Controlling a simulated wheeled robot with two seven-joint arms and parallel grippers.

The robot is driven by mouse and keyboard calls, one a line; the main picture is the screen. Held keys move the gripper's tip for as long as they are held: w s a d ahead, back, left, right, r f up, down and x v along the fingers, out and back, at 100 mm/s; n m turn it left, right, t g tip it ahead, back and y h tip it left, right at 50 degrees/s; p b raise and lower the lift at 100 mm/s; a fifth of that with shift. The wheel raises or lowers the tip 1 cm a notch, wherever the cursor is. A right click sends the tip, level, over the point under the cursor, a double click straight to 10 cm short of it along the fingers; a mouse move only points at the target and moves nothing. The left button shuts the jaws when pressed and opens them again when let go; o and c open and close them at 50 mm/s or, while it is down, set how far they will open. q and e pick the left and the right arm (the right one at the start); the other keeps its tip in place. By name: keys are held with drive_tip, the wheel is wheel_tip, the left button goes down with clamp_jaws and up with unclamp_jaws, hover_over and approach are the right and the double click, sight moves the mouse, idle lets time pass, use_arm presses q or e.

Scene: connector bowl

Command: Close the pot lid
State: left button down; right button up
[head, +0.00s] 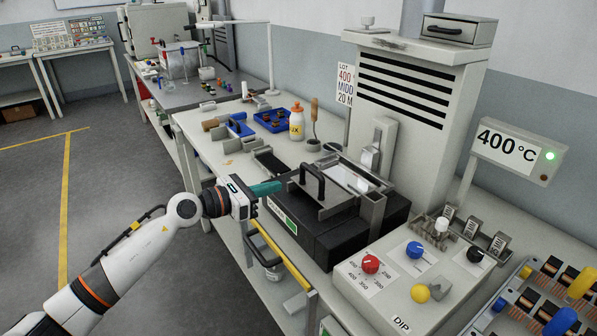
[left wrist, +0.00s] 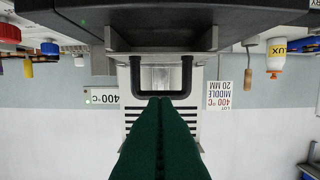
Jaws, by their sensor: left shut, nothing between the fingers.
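The solder pot is a black box (head: 283,218) on the bench in the head view. Its grey lid (head: 335,207) carries a black bar handle (head: 312,180) and lies over the near-left part of the top. A bright silvery surface (head: 350,177) shows uncovered beyond the lid. My left gripper (head: 280,186), with green fingers, is shut and empty, its tips just left of the handle. In the left wrist view, upside down, the shut fingertips (left wrist: 160,99) overlap the handle's crossbar (left wrist: 147,95); I cannot tell whether they touch. My right gripper is not in view.
A control box (head: 372,290) with coloured knobs stands right of the pot. A tall slotted cabinet (head: 405,100) rises behind. A flux bottle (head: 297,122) and a blue tray (head: 272,113) stand farther back. A yellow rail (head: 280,258) runs along the bench front; open floor lies left.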

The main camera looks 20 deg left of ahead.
sight(321, 176)
use_arm(q)
drive_tip(key=x, duration=0.4)
drive_tip(key=r+p+x, duration=0.1)
drive_tip(key=x, duration=0.1)
drive_tip(key=shift+w+d, duration=0.15)
drive_tip(key=shift+w, duration=0.1)
drive_tip(key=shift+w+d, duration=0.4)
drive_tip(key=shift+w, duration=0.2)
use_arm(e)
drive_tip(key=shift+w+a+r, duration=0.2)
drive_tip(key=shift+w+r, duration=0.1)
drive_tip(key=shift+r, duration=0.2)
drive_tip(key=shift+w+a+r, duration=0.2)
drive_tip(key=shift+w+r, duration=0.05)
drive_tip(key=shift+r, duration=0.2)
